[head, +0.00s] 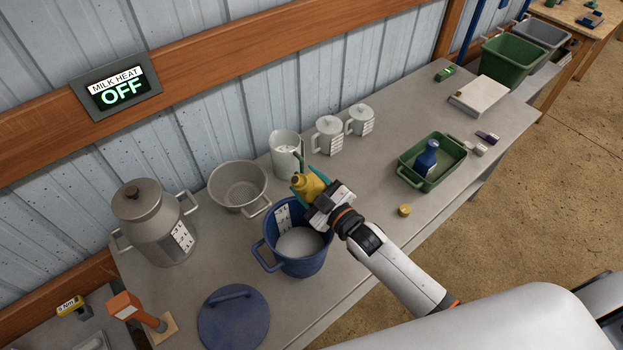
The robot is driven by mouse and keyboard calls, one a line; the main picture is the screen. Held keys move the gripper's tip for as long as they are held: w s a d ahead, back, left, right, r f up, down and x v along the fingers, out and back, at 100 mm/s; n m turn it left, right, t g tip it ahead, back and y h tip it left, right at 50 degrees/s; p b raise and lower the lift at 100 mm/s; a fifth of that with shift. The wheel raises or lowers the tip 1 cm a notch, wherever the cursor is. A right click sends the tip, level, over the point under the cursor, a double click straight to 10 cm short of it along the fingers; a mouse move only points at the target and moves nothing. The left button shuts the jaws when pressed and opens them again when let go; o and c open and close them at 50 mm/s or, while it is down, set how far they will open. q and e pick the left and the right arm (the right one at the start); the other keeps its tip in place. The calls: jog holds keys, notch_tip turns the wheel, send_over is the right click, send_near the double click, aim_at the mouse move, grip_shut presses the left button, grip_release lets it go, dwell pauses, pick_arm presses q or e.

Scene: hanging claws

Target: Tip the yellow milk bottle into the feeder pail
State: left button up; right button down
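The yellow milk bottle (312,188) is held by my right gripper (308,184), whose teal fingers are shut around it. It is above the back right rim of the blue feeder pail (282,266). A thin green part rises from the bottle's top, so it looks roughly upright, perhaps leaning slightly. Its underside is hidden by the gripper. The pail stands on the bench with white milk inside and a scale on its inner wall. My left gripper is not in view.
A blue lid (233,318) lies left of the pail. A milk can (157,225), a grey strainer (238,186) and a white jug (286,153) stand behind. A yellow cap (404,210) and a green tray (447,174) holding a blue bottle (427,157) are right. A wall sign (117,85) reads "MILK HEAT OFF".

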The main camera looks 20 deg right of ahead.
jog(key=a+m, duration=0.1)
jog(key=m, duration=0.1)
jog(key=m+p, duration=0.1)
jog(key=shift+s+a+m, duration=0.35)
jog(key=shift+s+m, duration=0.05)
jog(key=shift+s+a+f+m, duration=0.15)
jog(key=shift+a+m, duration=0.25)
jog(key=shift+m, duration=0.4)
jog(key=shift+s+a+f+m, duration=0.15)
jog(key=shift+a+m, duration=0.2)
jog(key=shift+m, duration=0.45)
